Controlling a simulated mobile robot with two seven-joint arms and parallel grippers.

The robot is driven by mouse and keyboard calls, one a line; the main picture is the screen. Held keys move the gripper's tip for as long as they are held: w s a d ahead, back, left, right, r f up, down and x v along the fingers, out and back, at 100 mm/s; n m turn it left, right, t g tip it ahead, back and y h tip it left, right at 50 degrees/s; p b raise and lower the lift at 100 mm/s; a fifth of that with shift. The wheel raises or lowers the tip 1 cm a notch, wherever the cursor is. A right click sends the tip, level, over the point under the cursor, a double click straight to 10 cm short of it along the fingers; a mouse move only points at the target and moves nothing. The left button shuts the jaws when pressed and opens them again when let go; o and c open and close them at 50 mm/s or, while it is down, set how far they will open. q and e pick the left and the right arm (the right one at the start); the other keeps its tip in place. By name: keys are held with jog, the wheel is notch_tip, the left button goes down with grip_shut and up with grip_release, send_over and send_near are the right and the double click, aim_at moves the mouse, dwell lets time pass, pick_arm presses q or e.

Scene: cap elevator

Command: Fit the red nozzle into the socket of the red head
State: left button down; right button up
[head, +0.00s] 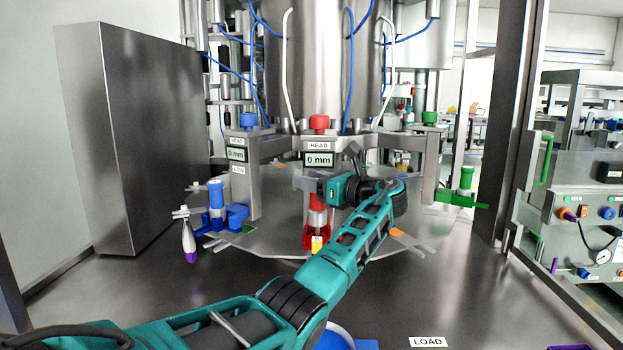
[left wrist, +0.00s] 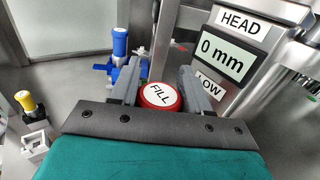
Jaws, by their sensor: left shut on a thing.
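The red nozzle (head: 317,202) has a red top and a silver body. The nozzle stands about upright at the front of the red head (head: 319,122), whose display (head: 319,160) reads 0 mm. A red bracket (head: 308,238) with a yellow tag is directly below the silver body. I cannot tell whether the body is in the socket or just above it. My right gripper is not in view.
The blue head's blue nozzle (head: 216,193) stands to the left, and the green one (head: 466,178) to the right. A white bottle-shaped piece with a purple tip (head: 189,240) is at far left. A yellow-topped part (left wrist: 27,103) shows in the left wrist view. The steel table front (head: 150,285) is mostly clear.

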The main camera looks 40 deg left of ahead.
pick_arm(q)
jog(key=shift+f, duration=1.25)
jog(key=shift+c, duration=2.3)
grip_release()
jog(key=shift+d, duration=0.1)
jog(key=d, duration=0.7)
jog(key=shift+w, duration=0.25)
